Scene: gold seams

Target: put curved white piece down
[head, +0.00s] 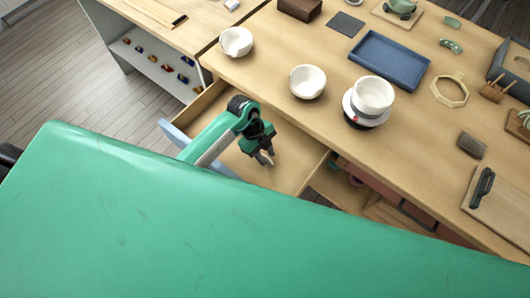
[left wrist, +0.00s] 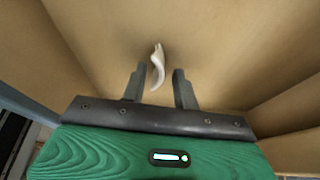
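The curved white piece (left wrist: 157,66) shows in the left wrist view as a small, slightly twisted sliver against the wooden floor of an open drawer (head: 290,177). It lies between the two fingers of my left gripper (left wrist: 159,86), nearer the left finger, with a clear gap to the right one. The fingers stand apart. In the head view my left gripper (head: 265,160) points down inside the drawer; the piece is too small to make out surely there. I cannot tell whether it touches the drawer floor. My right gripper is not in view.
Drawer walls surround my left gripper. On the table above stand two white bowls (head: 307,82) (head: 236,41), a white cup-like vessel (head: 373,95) on a round stand, a blue tray (head: 389,61) and an octagonal wooden ring (head: 449,90). Bare tabletop lies between them.

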